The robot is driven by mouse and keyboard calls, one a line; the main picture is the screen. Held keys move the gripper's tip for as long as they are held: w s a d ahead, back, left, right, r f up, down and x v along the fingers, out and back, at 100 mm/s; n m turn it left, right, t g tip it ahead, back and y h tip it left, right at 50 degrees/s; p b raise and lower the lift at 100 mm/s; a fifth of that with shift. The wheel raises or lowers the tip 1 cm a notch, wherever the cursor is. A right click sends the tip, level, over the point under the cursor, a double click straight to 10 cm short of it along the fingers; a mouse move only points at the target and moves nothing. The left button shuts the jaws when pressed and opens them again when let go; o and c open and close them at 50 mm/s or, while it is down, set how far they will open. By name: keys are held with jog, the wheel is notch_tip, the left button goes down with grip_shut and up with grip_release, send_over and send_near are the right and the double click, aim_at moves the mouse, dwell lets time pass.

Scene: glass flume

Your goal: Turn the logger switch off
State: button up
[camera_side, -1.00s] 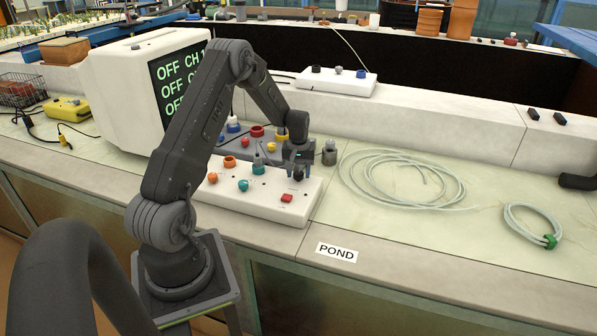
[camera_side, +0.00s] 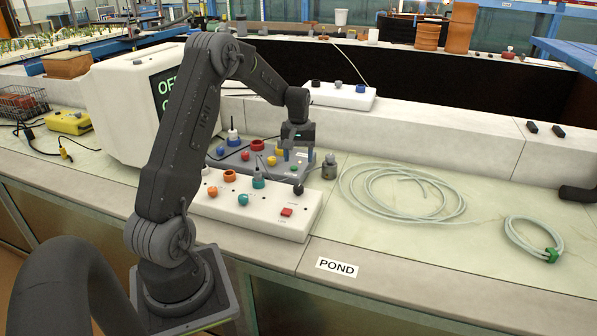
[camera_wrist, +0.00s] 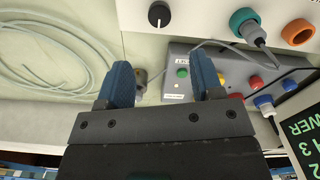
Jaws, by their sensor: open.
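My gripper (camera_side: 297,150) is open and empty. It hangs above the right end of a grey box (camera_side: 240,165) that stands behind a white panel. In the wrist view, the grey box (camera_wrist: 232,62) lies beyond my blue fingers (camera_wrist: 160,62), with a green button (camera_wrist: 182,72) and small labels between them. The white panel (camera_side: 255,213) bears a red switch (camera_side: 286,212) and a black knob (camera_side: 298,190) at its right end; the knob (camera_wrist: 159,14) also shows in the wrist view. I cannot read which control is labelled as the logger switch.
A monitor (camera_side: 118,105) with green text, partly hidden by my arm, stands left. Coiled clear hose (camera_side: 400,190) lies further right. A cable crosses the grey box. Another white control box (camera_side: 340,95) stands behind.

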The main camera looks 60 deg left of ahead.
jog(key=shift+r, duration=1.45)
jog(key=s+d+r+m+t+y, duration=0.1)
jog(key=s+d+r+m, duration=0.15)
jog(key=d+r, duration=0.55)
jog(key=s+d+r+m+t, duration=0.2)
jog(key=d+r+m, duration=0.25)
jog(key=d, duration=0.85)
jog(key=s+d+m+t+h, duration=0.1)
jog(key=s+d+m, duration=0.4)
jog(key=s+d, duration=0.8)
jog(key=shift+s+r+t, duration=0.4)
jog(key=shift+s+t, duration=0.05)
jog(key=shift+t, duration=0.35)
